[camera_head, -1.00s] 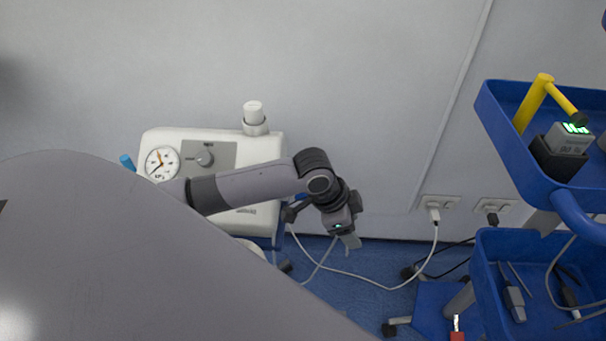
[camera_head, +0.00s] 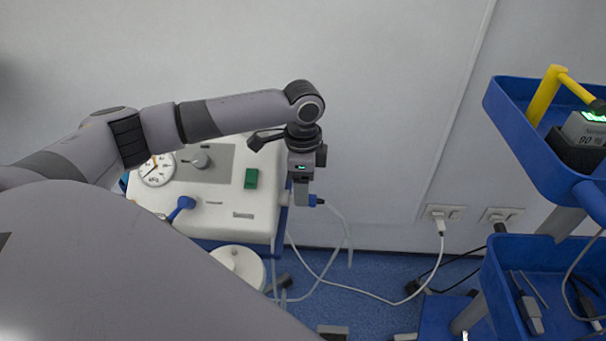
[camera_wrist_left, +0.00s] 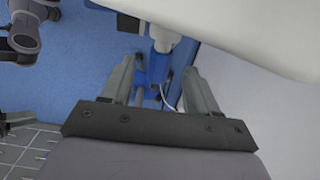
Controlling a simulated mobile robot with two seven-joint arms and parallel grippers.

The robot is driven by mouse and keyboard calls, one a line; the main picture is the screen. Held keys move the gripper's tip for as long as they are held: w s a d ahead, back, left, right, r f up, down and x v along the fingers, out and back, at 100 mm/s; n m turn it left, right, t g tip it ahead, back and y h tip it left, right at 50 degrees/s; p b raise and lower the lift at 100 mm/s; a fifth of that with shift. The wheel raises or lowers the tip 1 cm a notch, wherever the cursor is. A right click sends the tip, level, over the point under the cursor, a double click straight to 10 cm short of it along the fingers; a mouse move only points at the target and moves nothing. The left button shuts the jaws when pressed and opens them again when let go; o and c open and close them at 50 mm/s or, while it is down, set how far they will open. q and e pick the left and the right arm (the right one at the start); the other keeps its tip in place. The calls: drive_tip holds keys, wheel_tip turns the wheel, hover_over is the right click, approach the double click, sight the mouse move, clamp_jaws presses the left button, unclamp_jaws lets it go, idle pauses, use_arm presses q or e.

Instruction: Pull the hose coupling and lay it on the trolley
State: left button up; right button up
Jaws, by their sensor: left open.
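The blue trolley (camera_head: 520,120) stands at the right.
The upper trolley tray holds a grey box with a green display (camera_head: 588,128) and a yellow handle (camera_head: 545,95). The lower tray (camera_head: 492,285) holds tools and cables. White cables hang to the wall sockets (camera_head: 445,213). A wall stands close behind the device.

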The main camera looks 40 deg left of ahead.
sight(313, 200)
use_arm(q)
drive_tip(key=shift+f, duration=1.6)
drive_tip(key=shift+c, duration=0.3)
clamp_jaws()
